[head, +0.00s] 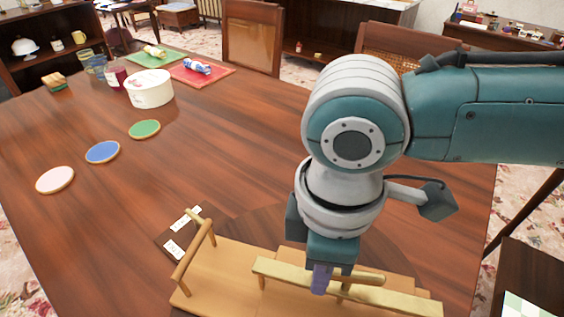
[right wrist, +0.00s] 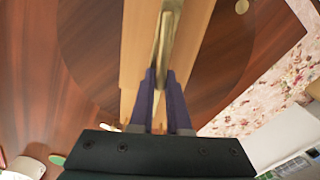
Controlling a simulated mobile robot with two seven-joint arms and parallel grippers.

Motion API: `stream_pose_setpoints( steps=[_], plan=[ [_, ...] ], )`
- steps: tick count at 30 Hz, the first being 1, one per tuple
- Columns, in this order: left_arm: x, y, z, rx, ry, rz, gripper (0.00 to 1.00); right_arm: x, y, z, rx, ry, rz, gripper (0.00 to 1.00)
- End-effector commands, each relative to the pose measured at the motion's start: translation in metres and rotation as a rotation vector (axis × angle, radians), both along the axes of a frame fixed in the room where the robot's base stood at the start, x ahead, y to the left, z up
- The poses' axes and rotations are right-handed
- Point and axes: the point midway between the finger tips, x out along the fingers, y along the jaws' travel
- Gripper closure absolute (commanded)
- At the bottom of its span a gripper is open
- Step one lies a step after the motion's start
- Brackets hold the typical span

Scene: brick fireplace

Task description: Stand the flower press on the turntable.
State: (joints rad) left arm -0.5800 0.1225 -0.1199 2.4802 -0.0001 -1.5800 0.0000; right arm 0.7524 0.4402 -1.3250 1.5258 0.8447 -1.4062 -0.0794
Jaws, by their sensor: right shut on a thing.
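The flower press (head: 225,270) appears to be the light wooden frame with boards, round pegs and a pale yellow bar, at the bottom of the head view. My right gripper (head: 322,282) is over it with its purple fingers shut on the bar; in the right wrist view the bar (right wrist: 161,45) runs between the fingers (right wrist: 160,105). The turntable (head: 262,222) appears to be a dark, table-coloured disc under and behind the frame; its round edge also shows in the right wrist view (right wrist: 85,45). Whether the frame touches the disc is hard to tell. My left gripper is out of view.
A dark board with white labels (head: 172,247) lies left of the frame. Pink (head: 55,180), blue (head: 102,152) and green (head: 145,129) coasters lie further left. A white round box (head: 150,88), glasses and mats stand at the back.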

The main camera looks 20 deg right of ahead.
Motion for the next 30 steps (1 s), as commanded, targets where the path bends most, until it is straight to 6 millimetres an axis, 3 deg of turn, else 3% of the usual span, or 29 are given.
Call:
stream_pose_setpoints(
  steps=[10, 11, 18, 26, 30],
  plan=[
    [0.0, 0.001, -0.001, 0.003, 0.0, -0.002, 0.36, 0.001, 0.001, -0.002, 0.002, -0.002, 0.0, 1.0],
    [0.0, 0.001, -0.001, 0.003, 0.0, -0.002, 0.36, 0.0, 0.0, -0.003, 0.0, 0.001, 0.0, 0.83],
    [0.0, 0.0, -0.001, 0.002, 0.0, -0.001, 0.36, 0.0, 0.0, -0.002, 0.0, 0.0, 0.0, 0.56],
    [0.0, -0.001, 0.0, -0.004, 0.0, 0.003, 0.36, 0.0, 0.0, -0.001, 0.0, 0.0, 0.0, 0.55],
    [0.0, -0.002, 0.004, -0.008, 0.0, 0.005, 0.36, 0.001, 0.0, 0.013, 0.001, -0.002, 0.001, 0.55]
  ],
)
